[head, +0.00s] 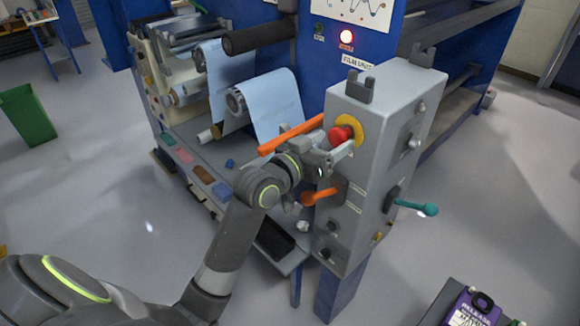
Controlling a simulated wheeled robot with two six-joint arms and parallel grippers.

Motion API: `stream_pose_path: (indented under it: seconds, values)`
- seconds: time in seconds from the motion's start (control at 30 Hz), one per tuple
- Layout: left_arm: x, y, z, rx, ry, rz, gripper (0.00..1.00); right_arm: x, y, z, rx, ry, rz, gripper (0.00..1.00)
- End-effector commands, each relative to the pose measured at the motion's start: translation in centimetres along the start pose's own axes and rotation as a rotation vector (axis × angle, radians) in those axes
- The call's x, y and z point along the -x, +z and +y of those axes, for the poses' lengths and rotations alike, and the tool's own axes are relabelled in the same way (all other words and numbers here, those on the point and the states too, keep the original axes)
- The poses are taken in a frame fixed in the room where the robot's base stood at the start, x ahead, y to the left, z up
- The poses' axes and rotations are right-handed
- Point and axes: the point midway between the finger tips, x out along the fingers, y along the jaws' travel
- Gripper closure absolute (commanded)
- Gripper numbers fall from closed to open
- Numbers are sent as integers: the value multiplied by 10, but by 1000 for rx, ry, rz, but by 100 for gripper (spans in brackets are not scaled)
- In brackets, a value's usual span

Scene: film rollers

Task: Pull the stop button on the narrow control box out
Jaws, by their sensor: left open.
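The narrow control box (381,101) is a tall grey box on a blue post at the right end of the machine. The red stop button (340,136) sits on a yellow surround (353,126) near the top of its front face. My left gripper (340,152) is open, with its fingers close to the lower side of the red button. I cannot tell whether the fingers touch it. My left arm comes up from the lower left and partly covers the front face. My right gripper is not in view.
An orange bar (290,136) runs just behind my left gripper. An orange lever (319,196) lies just below it, and a teal-knobbed lever (416,207) sticks out right. A red lamp (346,37) glows on the blue machine. A green bin (27,116) stands far left.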

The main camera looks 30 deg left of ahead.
Motion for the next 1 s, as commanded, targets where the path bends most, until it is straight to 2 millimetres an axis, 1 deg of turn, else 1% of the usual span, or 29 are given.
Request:
stream_pose_path:
  seconds: [0.03,0.3,0.4,0.6,0.63,0.7,0.83,1.0]
  values:
    - [10,3,-1,-3,-1,0,36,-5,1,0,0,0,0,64]
    - [67,4,-1,-5,-1,-2,36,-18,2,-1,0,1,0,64]
    - [90,3,-1,-7,-2,-3,36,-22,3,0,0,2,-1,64]
    - [128,3,0,-6,0,-5,36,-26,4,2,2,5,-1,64]
    - [131,-1,0,-1,-2,-6,36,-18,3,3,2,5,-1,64]
    - [136,-2,0,2,-3,-6,36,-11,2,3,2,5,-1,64]
    - [146,-1,0,1,-2,-5,36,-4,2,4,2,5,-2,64]
    - [153,0,0,1,-1,-2,36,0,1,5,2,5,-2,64]
